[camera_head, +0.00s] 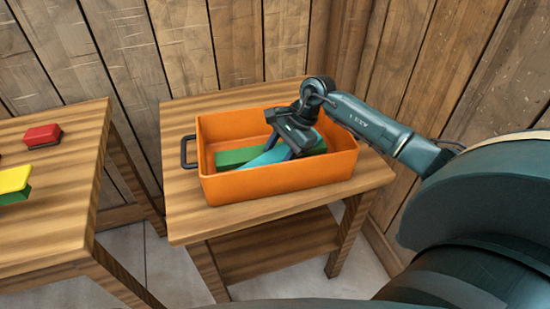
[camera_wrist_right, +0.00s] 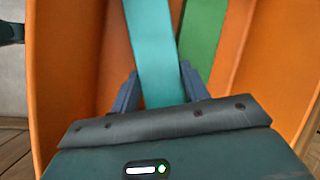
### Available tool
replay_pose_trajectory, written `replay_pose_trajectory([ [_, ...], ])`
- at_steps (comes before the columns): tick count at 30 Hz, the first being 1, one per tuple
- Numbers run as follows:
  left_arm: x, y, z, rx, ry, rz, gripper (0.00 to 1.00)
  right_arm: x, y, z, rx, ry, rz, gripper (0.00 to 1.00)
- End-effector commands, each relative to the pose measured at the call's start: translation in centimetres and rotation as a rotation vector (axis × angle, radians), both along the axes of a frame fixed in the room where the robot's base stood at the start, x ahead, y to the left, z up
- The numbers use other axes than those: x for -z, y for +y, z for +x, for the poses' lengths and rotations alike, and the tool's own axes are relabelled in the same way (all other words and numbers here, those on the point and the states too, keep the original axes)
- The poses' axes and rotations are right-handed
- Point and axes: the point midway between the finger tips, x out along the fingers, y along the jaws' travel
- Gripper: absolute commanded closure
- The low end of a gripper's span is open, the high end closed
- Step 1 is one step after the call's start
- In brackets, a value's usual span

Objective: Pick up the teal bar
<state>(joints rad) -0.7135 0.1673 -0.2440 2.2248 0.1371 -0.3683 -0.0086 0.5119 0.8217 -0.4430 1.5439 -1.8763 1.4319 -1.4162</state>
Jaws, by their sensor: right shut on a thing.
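The teal bar (camera_head: 264,158) is inside the orange bin (camera_head: 280,181), lying at a slant beside a green bar (camera_head: 233,156). My right gripper (camera_head: 288,150) reaches down into the bin and is shut on the teal bar. In the right wrist view the teal bar (camera_wrist_right: 155,55) runs between the two fingers of my right gripper (camera_wrist_right: 158,90), with the green bar (camera_wrist_right: 202,35) just to its right. The bar's lower part is hidden by the gripper body. I cannot tell whether the bar touches the bin floor. My left gripper is not in view.
The bin stands on a wooden table (camera_head: 190,226) and has a dark handle (camera_head: 187,152) on its left. Another wooden table (camera_head: 60,215) at the left holds a red block (camera_head: 42,135) and a yellow-and-green block (camera_head: 14,183). A plank wall (camera_head: 250,45) closes off the back.

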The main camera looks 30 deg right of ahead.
Motion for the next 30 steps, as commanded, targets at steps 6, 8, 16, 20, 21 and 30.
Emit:
replay_pose_trajectory([
  [6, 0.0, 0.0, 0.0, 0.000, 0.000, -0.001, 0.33, -0.1, 0.0, 0.0, 0.000, -0.002, 0.000, 0.83],
  [8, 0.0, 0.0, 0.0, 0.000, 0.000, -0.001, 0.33, -0.1, 0.0, 0.0, 0.000, -0.002, 0.000, 0.83],
  [16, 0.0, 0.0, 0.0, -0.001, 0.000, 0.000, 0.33, -0.9, 0.0, 0.1, 0.000, -0.004, 0.000, 0.83],
  [20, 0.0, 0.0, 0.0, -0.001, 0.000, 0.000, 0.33, -2.4, -0.1, 0.1, 0.000, -0.006, -0.002, 0.83],
  [21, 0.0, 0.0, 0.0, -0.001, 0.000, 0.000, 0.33, -3.0, -0.1, 0.1, 0.000, -0.006, -0.002, 0.83],
  [30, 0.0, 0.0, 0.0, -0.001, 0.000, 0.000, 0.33, -8.9, -0.1, 0.1, -0.001, -0.008, -0.002, 0.83],
])
